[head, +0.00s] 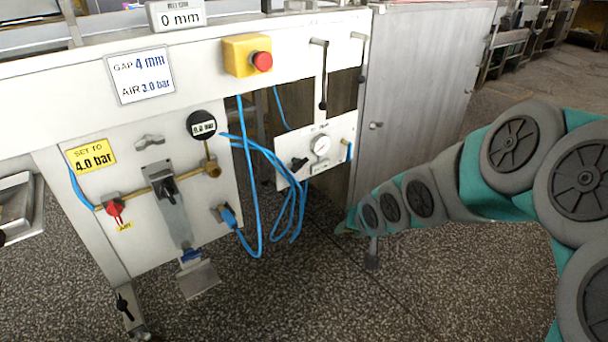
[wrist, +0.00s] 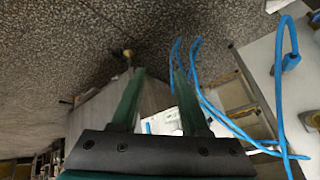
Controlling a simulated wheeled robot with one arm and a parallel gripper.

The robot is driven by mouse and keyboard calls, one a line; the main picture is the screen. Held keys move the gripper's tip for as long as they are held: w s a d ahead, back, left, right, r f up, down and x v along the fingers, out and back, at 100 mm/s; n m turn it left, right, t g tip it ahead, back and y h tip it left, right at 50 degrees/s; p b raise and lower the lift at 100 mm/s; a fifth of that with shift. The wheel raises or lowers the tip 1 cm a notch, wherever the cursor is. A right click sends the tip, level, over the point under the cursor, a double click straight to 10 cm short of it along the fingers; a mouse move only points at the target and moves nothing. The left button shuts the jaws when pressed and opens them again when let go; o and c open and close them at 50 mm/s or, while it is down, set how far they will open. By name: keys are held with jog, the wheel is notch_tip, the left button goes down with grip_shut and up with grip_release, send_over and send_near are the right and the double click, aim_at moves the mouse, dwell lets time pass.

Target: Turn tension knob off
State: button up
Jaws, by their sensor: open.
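No label that I can read says "tension". A small white panel (head: 343,138) in the head view carries a round gauge (head: 320,146) and a black knob (head: 299,164) at its lower left. Its small lettering is unreadable. A red knob (head: 115,208) with a yellow tag sits on the larger left panel. My gripper (wrist: 158,75) is open and empty in the wrist view, its two green fingers apart. In the head view my arm's end is below and right of the small panel, apart from both knobs. A white panel part (wrist: 165,122) shows between the fingers.
Loose blue hoses (head: 258,190) hang between the two panels and show right of the fingers in the wrist view (wrist: 215,110). A yellow box with a red button (head: 262,61) is above. A grey cabinet (head: 410,90) stands right. Speckled floor is open in front.

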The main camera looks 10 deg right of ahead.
jog(key=w+a+f+m+t+y+b, duration=0.2)
jog(key=w+a+t+y+b, duration=0.15)
jog(key=w, duration=0.65)
jog(key=m+t+y+b, duration=0.1)
jog(key=m+t+y, duration=0.25)
jog(key=t, duration=0.25)
send_near(302, 167)
jog(key=shift+g+y, duration=0.25)
jog(key=shift+y, duration=0.05)
jog(key=shift+d+x, duration=0.2)
jog(key=shift+x, duration=4.05)
jog(key=shift+w, duration=0.1)
jog(key=shift+c, duration=0.2)
grip_shut()
